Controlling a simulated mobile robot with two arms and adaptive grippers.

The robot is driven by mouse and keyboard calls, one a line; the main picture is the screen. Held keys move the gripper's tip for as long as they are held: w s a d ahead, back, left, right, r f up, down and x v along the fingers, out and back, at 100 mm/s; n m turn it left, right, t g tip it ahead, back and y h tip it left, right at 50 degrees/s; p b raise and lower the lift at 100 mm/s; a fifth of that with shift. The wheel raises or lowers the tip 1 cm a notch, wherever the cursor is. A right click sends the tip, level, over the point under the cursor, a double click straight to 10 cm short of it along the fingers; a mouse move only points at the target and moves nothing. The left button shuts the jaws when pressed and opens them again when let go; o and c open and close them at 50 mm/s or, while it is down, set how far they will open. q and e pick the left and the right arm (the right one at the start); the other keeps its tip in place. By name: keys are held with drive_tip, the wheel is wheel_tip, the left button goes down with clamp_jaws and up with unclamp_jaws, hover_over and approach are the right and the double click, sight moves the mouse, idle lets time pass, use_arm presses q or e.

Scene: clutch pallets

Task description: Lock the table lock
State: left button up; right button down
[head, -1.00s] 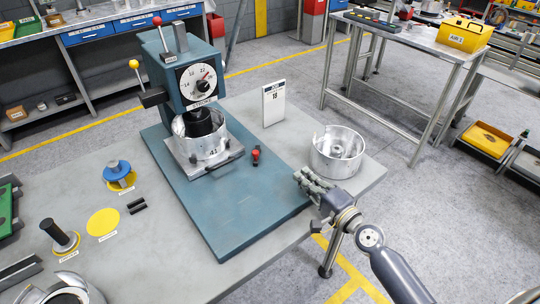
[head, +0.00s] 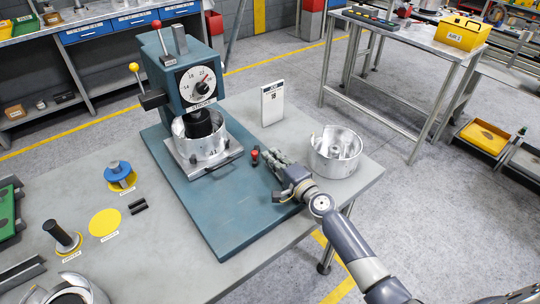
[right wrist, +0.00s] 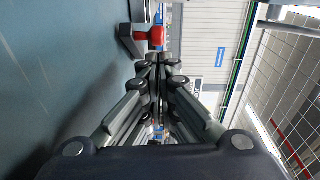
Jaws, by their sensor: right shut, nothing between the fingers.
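The table lock is likely the small red-knobbed lever (head: 255,154) on the blue base plate (head: 240,215), just right of the machine's square table (head: 206,166). A silver clutch housing (head: 203,147) sits on that table under the press head. My right gripper (head: 268,157) is shut and empty, low over the plate, its tips just right of the red knob. In the right wrist view the closed fingers (right wrist: 158,62) point at the red knob (right wrist: 155,36), which shows just beyond the tips. Whether they touch it I cannot tell. My left gripper is out of view.
A second silver housing (head: 335,152) stands on the grey bench right of my right gripper. A white job card (head: 273,103) stands behind. The dial press (head: 196,78) rises above the plate. A blue-knobbed part (head: 119,173) and a black-handled tool (head: 62,236) stand at left.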

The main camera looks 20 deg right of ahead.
drive_tip(key=shift+w+a, duration=0.2)
drive_tip(key=shift+a, duration=0.15)
drive_tip(key=shift+a+h+p, duration=0.2)
drive_tip(key=shift+h+p, duration=0.1)
drive_tip(key=shift+p, duration=0.15)
drive_tip(key=shift+s+a+m, duration=0.1)
drive_tip(key=shift+m, duration=0.3)
drive_tip(key=shift+a+m+h+p, duration=0.25)
drive_tip(key=shift+m+h+p, duration=0.15)
drive_tip(key=shift+h+p, duration=0.3)
